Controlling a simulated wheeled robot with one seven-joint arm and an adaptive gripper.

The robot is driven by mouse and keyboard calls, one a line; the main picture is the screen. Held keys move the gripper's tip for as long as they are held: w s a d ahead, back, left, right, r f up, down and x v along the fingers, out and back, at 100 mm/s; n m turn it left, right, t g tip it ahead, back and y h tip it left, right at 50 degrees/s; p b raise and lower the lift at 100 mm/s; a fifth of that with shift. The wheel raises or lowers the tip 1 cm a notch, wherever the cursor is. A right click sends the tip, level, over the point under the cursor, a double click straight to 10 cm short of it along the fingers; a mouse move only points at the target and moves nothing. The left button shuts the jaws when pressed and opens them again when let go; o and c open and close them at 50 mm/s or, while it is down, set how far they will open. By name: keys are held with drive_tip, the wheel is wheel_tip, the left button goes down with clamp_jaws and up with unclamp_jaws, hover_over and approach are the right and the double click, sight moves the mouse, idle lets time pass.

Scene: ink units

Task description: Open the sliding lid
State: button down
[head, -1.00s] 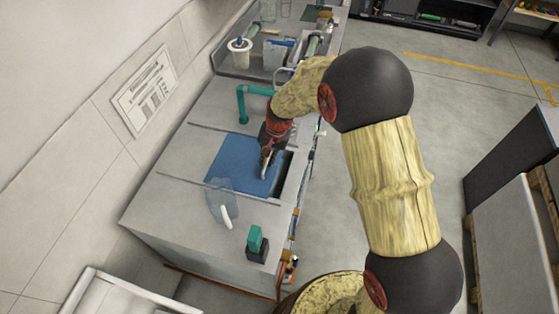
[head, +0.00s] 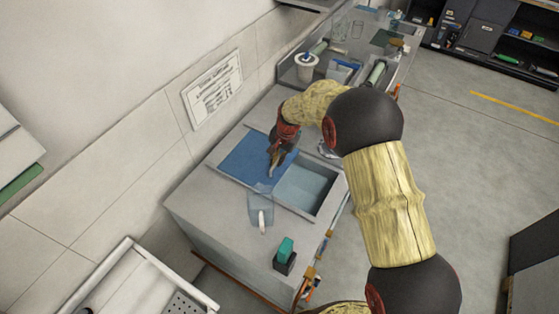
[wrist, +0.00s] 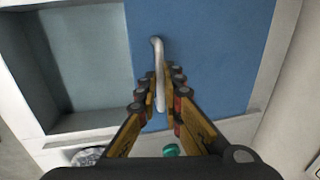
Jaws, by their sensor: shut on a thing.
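The blue sliding lid (head: 250,163) lies in the countertop between its rails in the head view. It covers the left part of the opening and fills much of the right side of the wrist view (wrist: 220,60). A pale bar handle (wrist: 158,75) stands on the lid. My gripper (wrist: 160,95) is shut on this handle, with a finger on each side of it. In the head view my gripper (head: 275,160) is over the lid's right part. To the right of the lid a pale recessed basin (head: 305,186) is uncovered; it also shows in the wrist view (wrist: 85,50).
A clear jug with a white handle (head: 260,212) stands in front of the lid. A green-topped dark block (head: 285,253) is near the counter's front right. A white pot (head: 306,66) and a bin (head: 342,72) stand behind. The wall is on the left.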

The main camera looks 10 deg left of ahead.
drive_tip(key=c, duration=2)
unclamp_jaws()
drive_tip(key=shift+o, duration=0.4)
drive_tip(key=shift+r, duration=0.1)
wheel_tip(320, 180, up, 12)
drive_tip(key=d, duration=0.2)
drive_tip(key=shift+s+f, duration=0.25)
drive_tip(key=shift+s, duration=0.15)
drive_tip(key=shift+d, duration=0.1)
